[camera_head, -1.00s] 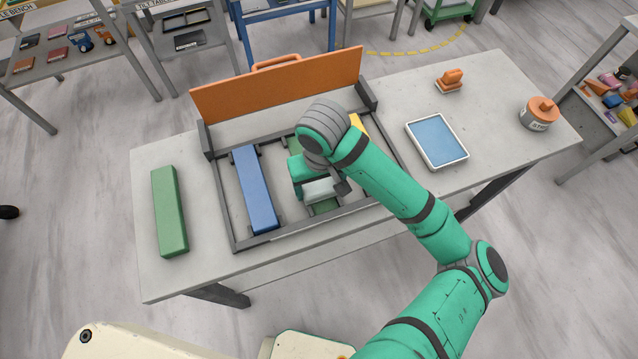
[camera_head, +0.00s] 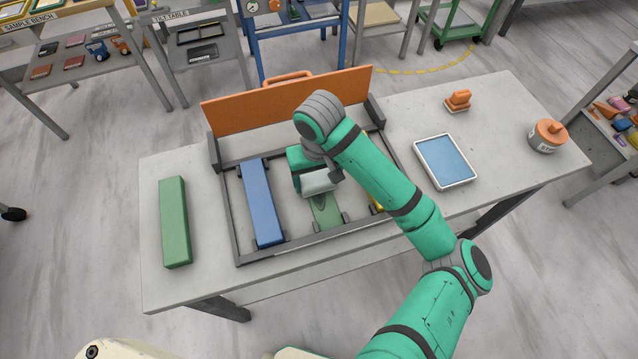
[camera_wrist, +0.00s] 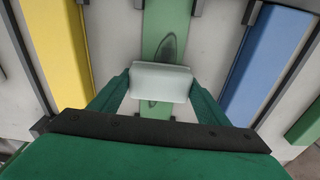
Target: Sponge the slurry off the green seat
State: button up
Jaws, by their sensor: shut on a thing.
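The green seat (camera_head: 327,214) is a pale green strip inside the dark frame, between a blue bar (camera_head: 262,205) and a yellow bar (camera_head: 376,206). A darker smear of slurry (camera_wrist: 170,48) lies on it, on the near side of my gripper. My gripper (camera_wrist: 158,84) is shut on a pale, whitish sponge (camera_wrist: 160,80). The sponge also shows in the head view (camera_head: 320,182), over the seat's middle. I cannot tell whether it touches the seat. The far part of the seat is hidden by my gripper and arm.
The dark frame (camera_head: 233,222) has an upright orange board (camera_head: 285,102) at its back. A loose green bar (camera_head: 174,222) lies left. A blue-filled tray (camera_head: 446,160), an orange-handled block (camera_head: 458,100) and an orange-lidded jar (camera_head: 547,136) stand right, with bare slab between them.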

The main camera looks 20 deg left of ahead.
jog(key=shift+w+a+f, duration=0.1)
jog(key=shift+w+a, duration=0.65)
jog(key=shift+w, duration=0.35)
jog(key=shift+w+a+f, duration=0.1)
jog(key=shift+w+a, duration=0.6)
jog(key=shift+w, duration=0.35)
jog(key=shift+w+a+f, duration=0.1)
jog(key=shift+w+a, duration=0.65)
jog(key=shift+w, duration=0.35)
jog(key=shift+w+r, duration=0.15)
jog(key=shift+r, duration=1.45)
jog(key=shift+s+r, duration=0.2)
jog(key=shift+r, duration=1.25)
jog(key=shift+r, duration=0.1)
jog(key=shift+r, duration=1.35)
